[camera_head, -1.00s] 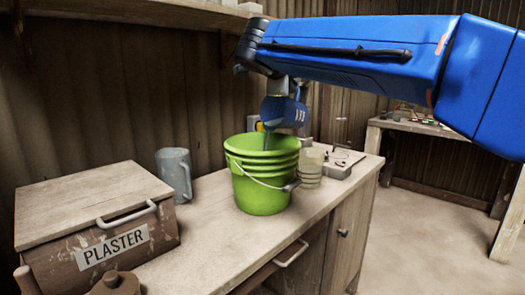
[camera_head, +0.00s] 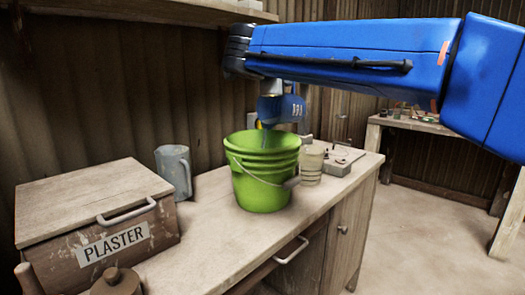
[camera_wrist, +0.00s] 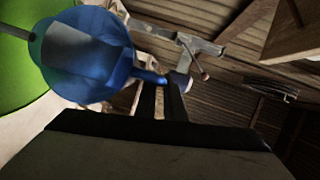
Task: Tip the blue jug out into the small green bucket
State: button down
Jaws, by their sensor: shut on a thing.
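The blue jug (camera_head: 281,109) is tilted above the green bucket (camera_head: 262,190), clear of its rim. A thin bluish-grey streak runs from the jug's lower left down into the bucket. The wrist view shows the jug (camera_wrist: 95,68) close up, its mouth facing away, with part of the bucket (camera_wrist: 20,65) beyond it. My gripper (camera_wrist: 165,88) is shut on the jug's handle. In the head view the arm hides most of the gripper. The bucket stands upright on the bench, its wire handle hanging at the front; its inside is mostly hidden.
A grey-blue jug (camera_head: 174,171) stands left of the bucket, by the wall. A plaster box (camera_head: 97,206) fills the bench's left end. A pale ribbed cup (camera_head: 310,165) and a metal device (camera_head: 341,160) stand right of the bucket.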

jog(key=shift+s+a+r+n+t+p, duration=0.3)
jog(key=shift+s+a+r+t+p, duration=0.15)
jog(key=shift+s+a+t, duration=0.25)
dwell(0.4)
jog(key=shift+s+d+h, duration=0.1)
jog(key=shift+h, duration=0.2)
jog(key=shift+s+a+r+n+t+h, duration=0.15)
jog(key=shift+s+a+n+t, duration=0.05)
jog(key=shift+s+a+t, duration=0.25)
jog(key=shift+s+a+r+n+t+h, duration=0.2)
jog(key=shift+s+a+t, duration=0.2)
jog(key=shift+s, duration=0.15)
jog(key=shift+w+d+g, duration=0.25)
jog(key=shift+w+d, duration=0.15)
jog(key=shift+w, duration=0.05)
jog(key=shift+w+d+f+m+g, duration=0.3)
jog(key=shift+w+d+m+g, duration=0.25)
jog(key=shift+w+g, duration=0.1)
jog(key=shift+w+d+f+g+y, duration=0.15)
jog(key=shift+w+f+g+y, duration=0.1)
jog(key=shift+y, duration=0.2)
